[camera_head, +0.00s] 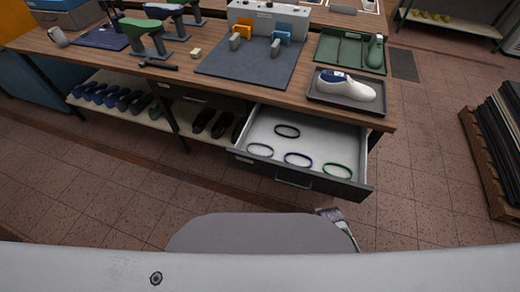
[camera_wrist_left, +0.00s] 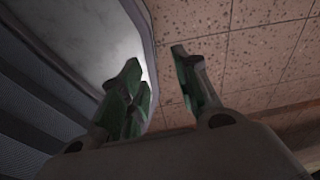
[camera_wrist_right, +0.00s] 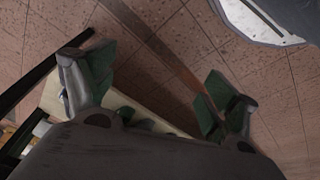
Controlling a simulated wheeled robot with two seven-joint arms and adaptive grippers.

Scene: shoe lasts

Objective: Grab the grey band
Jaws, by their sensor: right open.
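The grey band (camera_head: 260,156) looks like a thin ring lying flat at the front left of the open drawer (camera_head: 320,140). My right gripper (camera_wrist_right: 155,95) is wide open and empty in the right wrist view, above floor and a shelf edge. No band shows in either wrist view.
The drawer's dark front and handle (camera_head: 293,182) face me below the wooden workbench (camera_head: 215,85). A tray with a white shoe (camera_head: 345,88) stands above the drawer. Black shoes (camera_head: 222,124) sit on the shelf left of it. A stacked rack (camera_head: 495,150) stands far right.

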